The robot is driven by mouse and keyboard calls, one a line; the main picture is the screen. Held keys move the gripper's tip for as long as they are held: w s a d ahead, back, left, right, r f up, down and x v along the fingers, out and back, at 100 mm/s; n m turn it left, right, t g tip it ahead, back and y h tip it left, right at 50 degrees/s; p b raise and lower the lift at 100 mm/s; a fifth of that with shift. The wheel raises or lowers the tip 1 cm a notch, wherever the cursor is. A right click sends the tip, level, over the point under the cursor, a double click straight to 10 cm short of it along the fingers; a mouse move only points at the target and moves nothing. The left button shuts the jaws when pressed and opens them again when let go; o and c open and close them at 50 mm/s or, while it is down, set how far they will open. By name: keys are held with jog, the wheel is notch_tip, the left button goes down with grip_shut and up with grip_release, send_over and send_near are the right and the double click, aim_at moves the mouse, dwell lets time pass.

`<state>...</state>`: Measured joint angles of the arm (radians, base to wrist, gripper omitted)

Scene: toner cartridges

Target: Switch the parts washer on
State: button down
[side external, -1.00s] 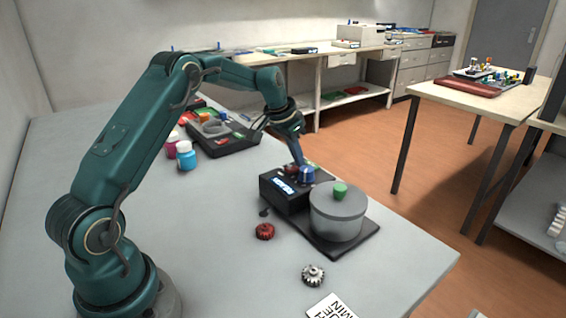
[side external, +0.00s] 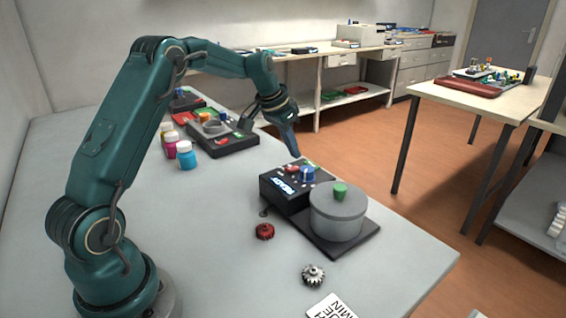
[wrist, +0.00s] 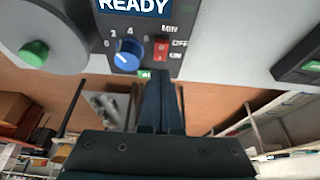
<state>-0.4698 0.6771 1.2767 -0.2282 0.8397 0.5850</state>
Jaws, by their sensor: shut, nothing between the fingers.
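The parts washer stands on the grey table, with a grey lidded pot (side external: 338,214) that has a green knob and a black control box (side external: 275,196) beside it. The box's lit display (wrist: 135,5) reads READY in the wrist view. The panel carries a blue dial (wrist: 127,53) with numbers around it and a red switch (wrist: 161,47) beside an OFF label. I cannot tell which way the switch is set. A green part (wrist: 145,73) is partly hidden by my fingers. My gripper (side external: 296,155) is shut and empty, just above the box's far edge, apart from it.
The table's left middle is clear.

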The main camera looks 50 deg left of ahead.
jog(key=s+d+r+m+t, duration=0.1)
jog(key=s+d+r, duration=0.2)
jog(key=r, duration=0.5)
jog(key=s+d+r, duration=0.2)
jog(key=d+r, duration=0.1)
jog(key=r, duration=0.5)
jog(key=s+d+f+m, duration=0.1)
jog(key=s+d+f, duration=0.1)
jog(key=s+d, duration=1)
jog(key=s+a+f+n, duration=0.1)
jog(key=s+f+n, duration=0.1)
jog(key=s+f, duration=0.6)
jog(key=shift+s+a, duration=0.2)
jog(key=shift+s, duration=0.1)
